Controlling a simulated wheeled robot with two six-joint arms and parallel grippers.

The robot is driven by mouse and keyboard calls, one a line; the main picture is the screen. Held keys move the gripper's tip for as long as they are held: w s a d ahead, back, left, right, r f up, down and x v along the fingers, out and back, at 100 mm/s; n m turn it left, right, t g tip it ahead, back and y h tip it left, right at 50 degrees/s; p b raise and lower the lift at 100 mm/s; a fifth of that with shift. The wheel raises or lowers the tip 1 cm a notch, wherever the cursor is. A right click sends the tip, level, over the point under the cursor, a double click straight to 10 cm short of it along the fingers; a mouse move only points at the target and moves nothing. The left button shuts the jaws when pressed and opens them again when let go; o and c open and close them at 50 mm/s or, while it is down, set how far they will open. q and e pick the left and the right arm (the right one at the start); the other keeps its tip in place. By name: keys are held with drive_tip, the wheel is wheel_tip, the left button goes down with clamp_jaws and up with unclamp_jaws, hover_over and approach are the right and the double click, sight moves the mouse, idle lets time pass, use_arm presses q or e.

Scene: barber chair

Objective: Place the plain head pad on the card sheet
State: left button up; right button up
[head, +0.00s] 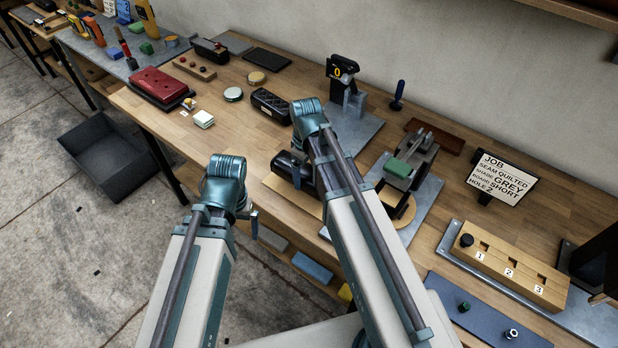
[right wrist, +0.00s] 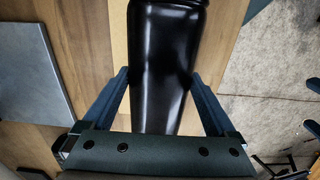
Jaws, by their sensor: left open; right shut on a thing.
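The plain head pad (right wrist: 165,60), smooth glossy black, is between the fingers of my right gripper (right wrist: 160,82), which is shut on it. In the head view the pad (head: 287,163) shows beside my right forearm, which hides part of it. The tan card sheet (head: 282,189) lies on the bench under the pad; it shows on both sides of the pad in the right wrist view (right wrist: 119,35). I cannot tell whether pad and sheet touch. My left gripper (head: 254,225) is off the bench's front edge, mostly hidden behind its wrist, open.
A black quilted pad (head: 270,104) lies behind the card sheet. A grey plate with a clamp device (head: 409,165) is to the right, beside the job sign (head: 500,178). A numbered wooden block (head: 512,265) is further right. A dark bin (head: 105,158) stands on the floor.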

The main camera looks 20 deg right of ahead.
sight(309, 168)
drive_tip(key=shift+w+d, duration=0.1)
drive_tip(key=shift+d, duration=0.05)
drive_tip(key=f+b, duration=0.4)
drive_tip(key=shift+w+d, duration=0.3)
drive_tip(key=shift+d, duration=0.05)
drive_tip(key=shift+r, duration=0.2)
drive_tip(key=shift+f, duration=0.15)
drive_tip(key=o, duration=1.3)
wheel_tip(309, 168, up, 12)
drive_tip(key=p, duration=1.2)
